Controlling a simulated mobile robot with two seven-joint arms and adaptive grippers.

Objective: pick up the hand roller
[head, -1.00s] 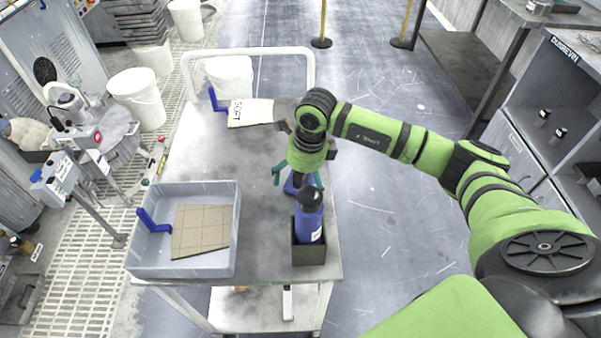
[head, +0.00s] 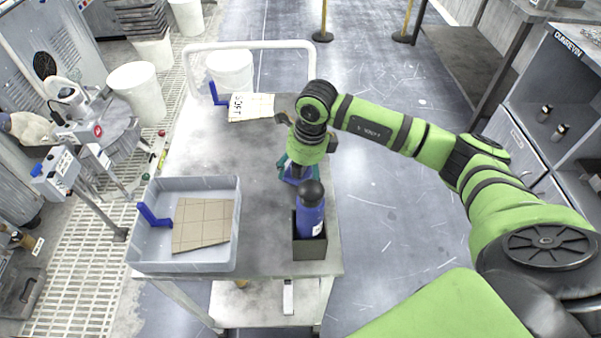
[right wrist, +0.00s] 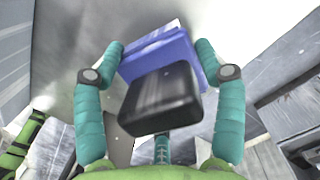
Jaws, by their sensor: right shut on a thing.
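My right gripper (head: 297,174) points down over the right side of the cart top, just behind the blue bottle. In the right wrist view its two teal fingers (right wrist: 160,75) are shut on the hand roller, one on each side. The hand roller (right wrist: 158,98) shows there as a blue part with a black, rounded block nearer the camera. In the head view only a little blue of the hand roller (head: 294,180) shows below the fingers; the gripper hides the rest. I cannot tell whether it touches the cart top. My left gripper is not in view.
A blue bottle with a black cap (head: 310,217) stands in a dark open box (head: 311,248) close in front. A grey tray (head: 187,267) with a tan gridded sheet and a blue bracket sits at left. A labelled pad (head: 250,107) lies at the back. The cart's middle is clear.

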